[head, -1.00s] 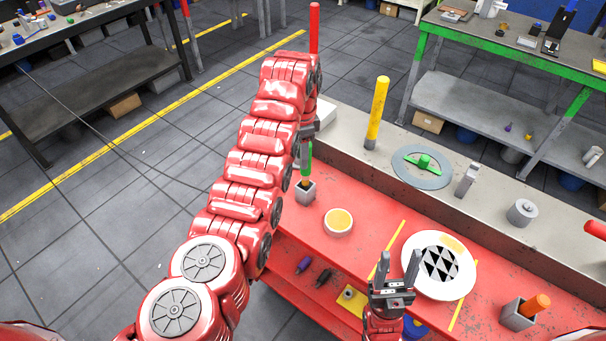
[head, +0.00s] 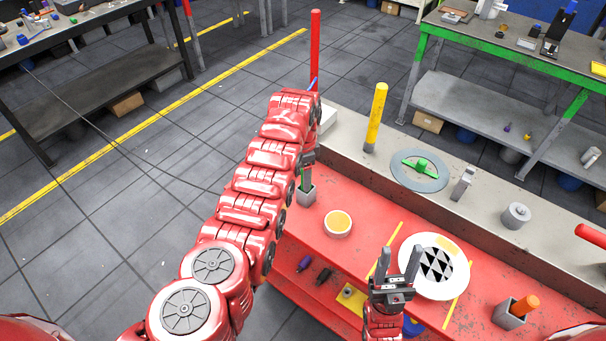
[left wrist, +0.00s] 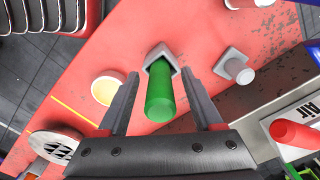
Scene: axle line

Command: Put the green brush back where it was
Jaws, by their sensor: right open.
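The green brush (head: 306,176) stands in a square grey holder (head: 306,194) on the red bench; only its green handle shows, and its lower end is hidden inside. In the left wrist view the handle (left wrist: 160,94) rises from the holder (left wrist: 160,53) toward the camera. My left gripper (left wrist: 162,76) is open, with one finger on each side of the handle and gaps showing between. In the head view the left gripper (head: 308,157) is mostly hidden by my arm. My right gripper (head: 388,257) is open and empty, in front of the white plate.
A bowl with yellow contents (head: 338,223), a white plate with a checkered patch (head: 455,283) and an orange-handled item in a grey holder (head: 508,317) are on the bench. Red (head: 315,50) and yellow (head: 376,112) posts stand behind it.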

